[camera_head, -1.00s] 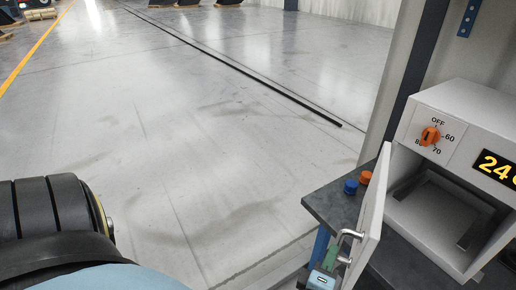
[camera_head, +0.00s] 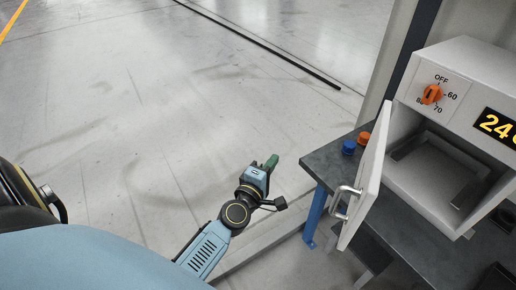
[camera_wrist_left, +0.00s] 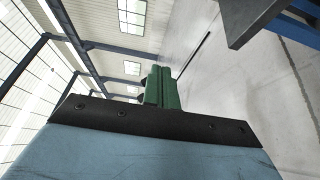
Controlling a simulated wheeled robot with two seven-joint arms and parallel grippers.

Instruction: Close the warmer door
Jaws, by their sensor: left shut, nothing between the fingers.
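The warmer (camera_head: 462,75) is a white box on the bench at the right, with an orange dial and a yellow display. Its white door (camera_head: 367,185) stands open, swung out to the left of the cavity, with a metal handle (camera_head: 344,201) on its outer face. My left gripper (camera_head: 272,162) is left of the door and apart from it, beyond the bench's left edge. Its green fingers (camera_wrist_left: 162,88) are shut and empty in the left wrist view. The warmer's cavity (camera_head: 440,165) holds a dark frame-like shape. My right gripper is not in view.
A blue coupler (camera_head: 349,147) and an orange coupler (camera_head: 364,138) sit on the dark bench (camera_head: 325,163) behind the door. The bench corner also shows in the left wrist view (camera_wrist_left: 245,20). Open floor lies to the left.

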